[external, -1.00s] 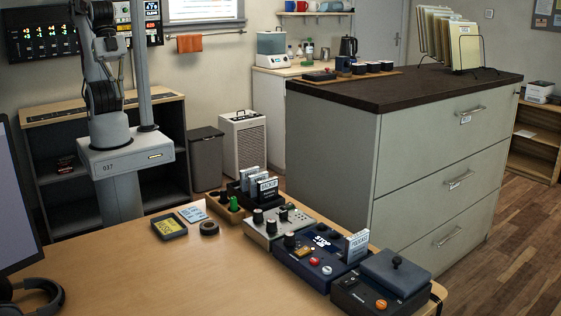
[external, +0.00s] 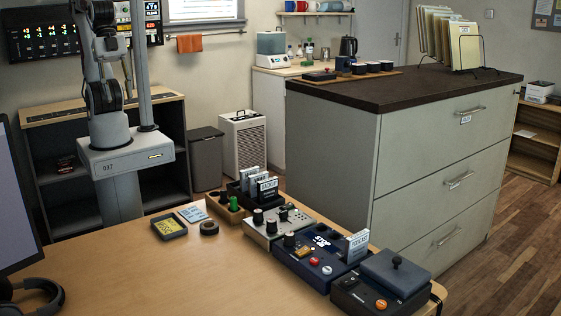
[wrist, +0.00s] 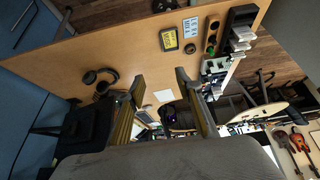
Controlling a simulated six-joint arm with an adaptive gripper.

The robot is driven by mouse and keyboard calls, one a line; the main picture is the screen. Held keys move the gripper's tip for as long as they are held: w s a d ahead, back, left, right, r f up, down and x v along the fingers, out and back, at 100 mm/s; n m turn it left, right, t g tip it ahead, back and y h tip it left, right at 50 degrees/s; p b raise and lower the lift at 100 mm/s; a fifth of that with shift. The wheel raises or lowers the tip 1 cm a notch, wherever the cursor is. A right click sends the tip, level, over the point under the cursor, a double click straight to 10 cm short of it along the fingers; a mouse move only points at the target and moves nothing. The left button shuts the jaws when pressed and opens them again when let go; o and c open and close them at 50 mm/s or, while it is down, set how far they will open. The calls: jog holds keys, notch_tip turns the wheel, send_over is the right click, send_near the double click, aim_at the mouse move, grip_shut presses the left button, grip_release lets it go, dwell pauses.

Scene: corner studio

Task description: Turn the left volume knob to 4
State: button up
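A grey control box (external: 277,225) with black knobs and small switches stands on the desk, right of centre in the external view. One black knob (external: 258,217) is at its left side and another black knob (external: 271,227) sits beside it. The marks around the knobs are too small to read, and I cannot tell which is the left volume knob. The box also shows small in the wrist view (wrist: 217,66). My gripper (wrist: 160,77) is open and empty, high above the desk and apart from the box. It is out of frame in the external view.
A dark blue box (external: 318,262) with a red button stands close to the grey box, with a black box (external: 381,288) beyond it. A wooden holder (external: 226,208) adjoins the other side. The desk's middle is clear.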

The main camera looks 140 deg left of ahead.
jog(key=w+d+n+t+h, duration=0.1)
jog(key=w+d+n+t, duration=0.15)
jog(key=w, duration=1.55)
jog(key=w+a+f+n+t+y, duration=0.1)
jog(key=w+f, duration=0.2)
jog(key=w, duration=0.3)
jog(key=w+a+f+n+t, duration=0.1)
jog(key=w+f+n, duration=0.1)
jog(key=w, duration=0.4)
jog(key=n+g+y, duration=0.3)
jog(key=n+y, duration=0.3)
jog(key=y, duration=0.5)
send_near(255, 211)
jog(key=x, duration=0.3)
jog(key=shift+s+a+f, duration=0.1)
jog(key=shift+x, duration=3.85)
